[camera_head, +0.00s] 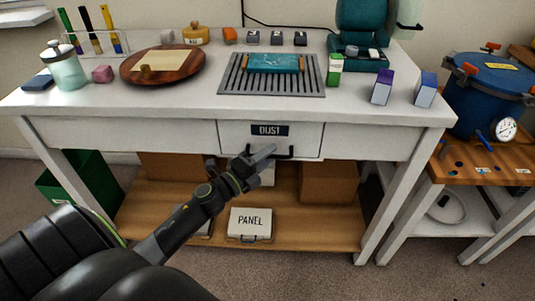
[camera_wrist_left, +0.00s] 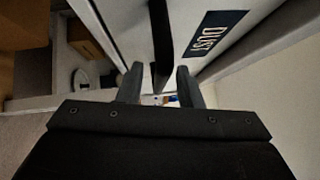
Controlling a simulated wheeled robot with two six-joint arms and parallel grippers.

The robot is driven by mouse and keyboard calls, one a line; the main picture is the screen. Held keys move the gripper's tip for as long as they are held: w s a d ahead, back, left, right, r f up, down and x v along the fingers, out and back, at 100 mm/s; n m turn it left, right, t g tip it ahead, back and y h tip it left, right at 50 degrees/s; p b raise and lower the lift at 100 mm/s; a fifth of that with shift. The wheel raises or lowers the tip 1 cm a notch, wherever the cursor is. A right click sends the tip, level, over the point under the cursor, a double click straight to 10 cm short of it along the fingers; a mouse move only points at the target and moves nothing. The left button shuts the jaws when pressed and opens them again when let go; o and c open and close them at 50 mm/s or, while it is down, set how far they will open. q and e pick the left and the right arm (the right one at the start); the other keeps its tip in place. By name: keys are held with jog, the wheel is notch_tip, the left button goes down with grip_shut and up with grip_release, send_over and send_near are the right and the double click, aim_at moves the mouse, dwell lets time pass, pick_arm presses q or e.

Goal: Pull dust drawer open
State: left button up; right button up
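The dust drawer (camera_head: 232,138) is the white front under the tabletop with a dark "DUST" label (camera_head: 269,130). Its front looks about flush with the table's apron. Its black bar handle (camera_head: 285,156) is partly hidden behind my left gripper (camera_head: 262,160). In the left wrist view, the handle (camera_wrist_left: 161,35) runs down toward the gap between the two fingers of my left gripper (camera_wrist_left: 158,82). The fingers are apart, with clear space on both sides of the bar. I cannot tell how deep the bar sits between them. My right gripper is not in view.
The tabletop (camera_head: 180,100) holds a wooden board (camera_head: 195,65), a grey grate (camera_head: 240,87) with a teal piece, and several small boxes. The lower shelf (camera_head: 310,225) holds cartons and a "PANEL" case (camera_head: 250,223). A blue pressure pot (camera_head: 490,90) stands right.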

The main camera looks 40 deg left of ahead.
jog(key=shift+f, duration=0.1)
pick_arm(q)
grip_shut()
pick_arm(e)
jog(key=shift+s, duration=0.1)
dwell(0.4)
